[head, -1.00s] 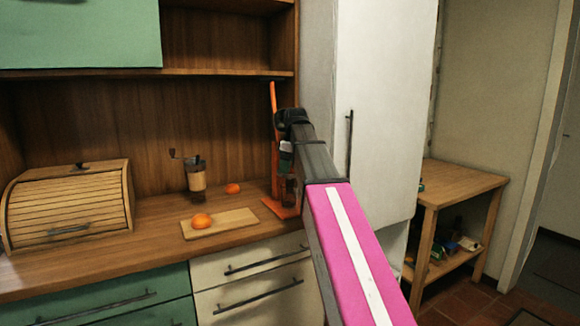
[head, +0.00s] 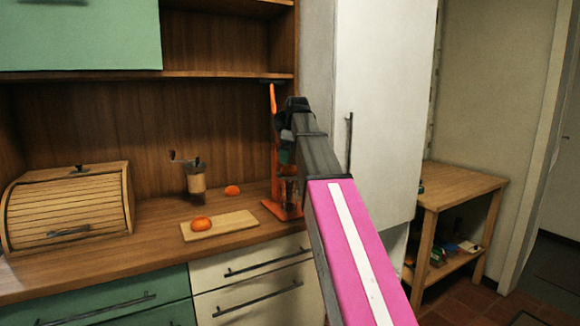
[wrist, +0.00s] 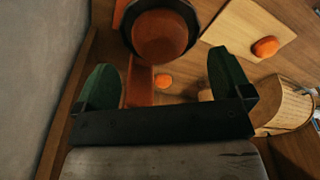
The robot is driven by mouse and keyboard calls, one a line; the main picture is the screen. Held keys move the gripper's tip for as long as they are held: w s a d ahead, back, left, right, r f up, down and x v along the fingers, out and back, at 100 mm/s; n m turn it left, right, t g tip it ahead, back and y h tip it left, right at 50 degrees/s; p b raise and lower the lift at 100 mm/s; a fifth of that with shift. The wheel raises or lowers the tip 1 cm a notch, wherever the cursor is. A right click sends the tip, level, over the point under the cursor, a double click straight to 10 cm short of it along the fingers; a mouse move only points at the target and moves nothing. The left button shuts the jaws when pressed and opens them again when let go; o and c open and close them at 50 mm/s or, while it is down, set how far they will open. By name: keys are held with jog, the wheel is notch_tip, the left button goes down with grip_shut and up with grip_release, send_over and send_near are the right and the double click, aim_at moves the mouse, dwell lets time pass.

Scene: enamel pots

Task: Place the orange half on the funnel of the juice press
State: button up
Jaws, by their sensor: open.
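An orange half (head: 201,223) rests on a cutting board (head: 238,231); it also shows in the wrist view (wrist: 265,46). A second orange piece (head: 232,190) lies on the counter behind the board. The orange-red juice press (head: 273,130) stands at the counter's right end, its lever up, partly hidden by my arm. In the wrist view its round, dark-rimmed funnel (wrist: 160,36) lies just beyond my fingertips; I cannot tell whether the reddish round inside is fruit. My gripper (wrist: 161,60) is open, with nothing between its green fingers.
A wooden roll-top bread box (head: 68,205) stands at the left and a coffee grinder (head: 196,180) at the back. A tall white cabinet (head: 385,100) rises close to the press on the right. A shelf (head: 150,75) runs above. The counter's front is clear.

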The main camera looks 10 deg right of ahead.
notch_tip(320, 180, up, 7)
jog(key=shift+s+d+r, duration=0.15)
jog(key=shift+s+d, duration=0.15)
jog(key=shift+d, duration=0.05)
